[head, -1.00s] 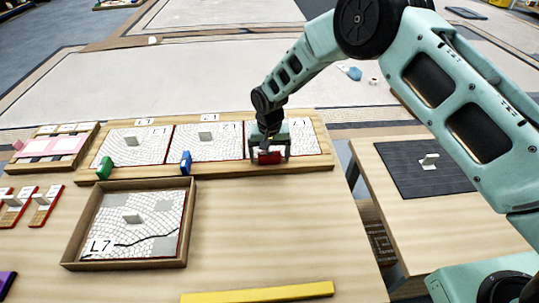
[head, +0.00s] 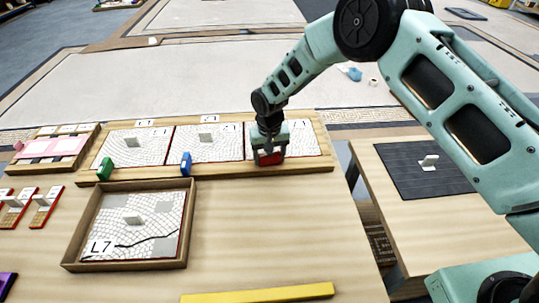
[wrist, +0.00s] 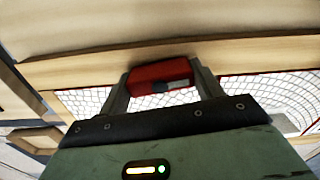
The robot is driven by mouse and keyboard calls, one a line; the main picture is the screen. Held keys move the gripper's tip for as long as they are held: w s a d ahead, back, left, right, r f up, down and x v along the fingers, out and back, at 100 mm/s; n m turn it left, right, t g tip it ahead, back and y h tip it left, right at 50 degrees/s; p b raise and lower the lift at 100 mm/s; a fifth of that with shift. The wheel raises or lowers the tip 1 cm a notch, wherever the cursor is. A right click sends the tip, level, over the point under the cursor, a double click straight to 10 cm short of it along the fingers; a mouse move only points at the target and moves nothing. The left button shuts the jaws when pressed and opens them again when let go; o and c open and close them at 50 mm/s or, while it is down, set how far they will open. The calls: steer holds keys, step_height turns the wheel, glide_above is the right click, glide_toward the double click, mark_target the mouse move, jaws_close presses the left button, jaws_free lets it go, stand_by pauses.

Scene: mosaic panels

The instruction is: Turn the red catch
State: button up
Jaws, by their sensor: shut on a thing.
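The red catch (head: 270,158) sits on the front rail of the long wooden rack (head: 230,169), in front of the right-hand mosaic panel (head: 304,140). In the head view my gripper (head: 270,155) reaches down over it with a finger at each end. The wrist view shows the red catch (wrist: 160,73) between the two fingers, lying crosswise along the rail. My gripper is shut on it. Part of the panel behind is hidden by my gripper and wrist.
A blue catch (head: 186,164) and a green catch (head: 105,169) sit on the same rail to the left. A wooden tray (head: 70,262) with a panel marked L7 lies in front. A yellow bar (head: 257,293) lies near the front edge. The tabletop before the red catch is clear.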

steer(key=n, duration=0.4)
steer(key=shift+p, duration=0.35)
steer(key=n, duration=0.8)
steer(key=shift+p, duration=0.4)
steer(key=shift+n, duration=2.1)
steer(key=o, duration=1)
steer(key=shift+r, duration=0.1)
step_height(320, 180, up, 17)
steer(key=shift+r+p, duration=0.1)
steer(key=shift+p, duration=0.75)
